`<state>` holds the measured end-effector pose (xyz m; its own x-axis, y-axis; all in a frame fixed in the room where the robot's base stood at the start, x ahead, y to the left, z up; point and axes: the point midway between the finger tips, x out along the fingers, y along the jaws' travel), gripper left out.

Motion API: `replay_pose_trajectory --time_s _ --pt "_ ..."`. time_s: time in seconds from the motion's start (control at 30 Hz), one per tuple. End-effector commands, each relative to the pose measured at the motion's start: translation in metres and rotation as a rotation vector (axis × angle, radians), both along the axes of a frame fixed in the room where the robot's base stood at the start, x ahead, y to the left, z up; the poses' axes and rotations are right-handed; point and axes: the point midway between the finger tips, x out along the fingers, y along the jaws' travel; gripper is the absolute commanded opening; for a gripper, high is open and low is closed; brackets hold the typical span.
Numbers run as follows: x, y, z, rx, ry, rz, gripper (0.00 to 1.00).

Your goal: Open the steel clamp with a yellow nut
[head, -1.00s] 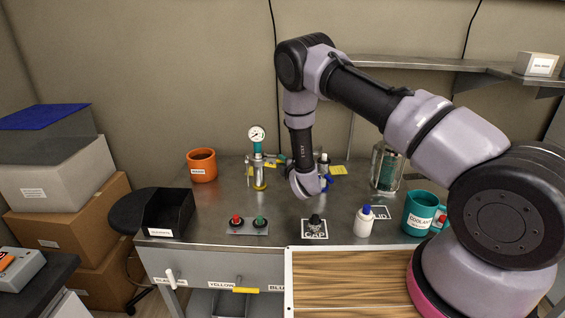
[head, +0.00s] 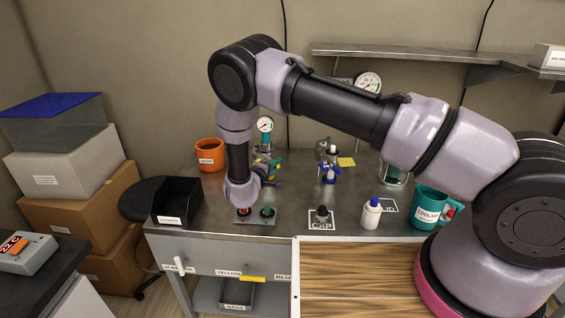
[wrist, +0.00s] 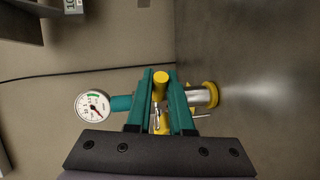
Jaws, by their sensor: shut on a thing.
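The gauge stand, with a round white dial (head: 264,125), stands at the back of the steel bench, partly hidden behind my arm. In the wrist view its dial (wrist: 93,106) is left of my fingers and a steel cylinder with a yellow ring (wrist: 206,95) is right of them. My gripper (wrist: 160,88) has its two teal fingers on either side of a yellow nut (wrist: 160,77), shut on it. The steel clamp's body shows only as small bright metal parts (wrist: 156,118) between the fingers; its opening cannot be made out. In the head view my arm largely covers my gripper (head: 271,168).
A steel fitting with blue parts (head: 329,172) stands right of the gauge stand. An orange mug (head: 210,155) and black bin (head: 178,202) are left. A bottle (head: 371,213) and teal mug (head: 431,206) are right.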

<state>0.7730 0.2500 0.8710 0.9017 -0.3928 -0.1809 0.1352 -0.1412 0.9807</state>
Motion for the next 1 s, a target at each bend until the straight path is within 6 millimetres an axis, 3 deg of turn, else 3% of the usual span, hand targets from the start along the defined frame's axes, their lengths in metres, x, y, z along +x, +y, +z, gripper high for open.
replay_pose_trajectory --time_s 0.4,0.97,1.0 --pt "-0.015 0.022 -0.001 0.002 0.0 -0.188 0.0" --pt "-0.016 0.025 0.0 0.0 0.0 -0.213 0.0" --pt "-0.016 0.025 0.0 0.0 0.0 -0.213 0.35"
